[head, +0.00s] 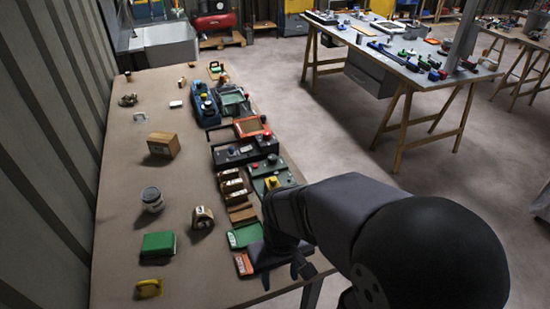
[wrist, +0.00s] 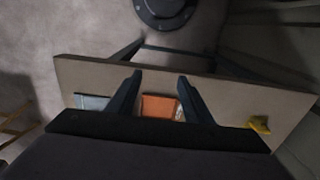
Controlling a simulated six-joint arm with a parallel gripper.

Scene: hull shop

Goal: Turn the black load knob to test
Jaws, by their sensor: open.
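My gripper (wrist: 158,88) is open and empty, seen in the wrist view with its two dark fingers apart above the table's near end. In the head view it is at the near right of the table, partly covered by my own arm. A black control box (head: 236,155) with small knobs stands farther up the table's right side. A green panel (head: 284,180) with a yellow knob and darker small parts lies just nearer. I cannot tell which small dark part is the black load knob. Its markings are too small to read. The wrist view shows neither box nor panel.
An orange-red item (head: 243,263) lies near the gripper; it shows between the fingers in the wrist view (wrist: 160,106). A green tray (head: 245,235) and brown blocks (head: 232,187) line the right side. A jar (head: 152,199), tape roll (head: 203,216) and green box (head: 158,244) stand left.

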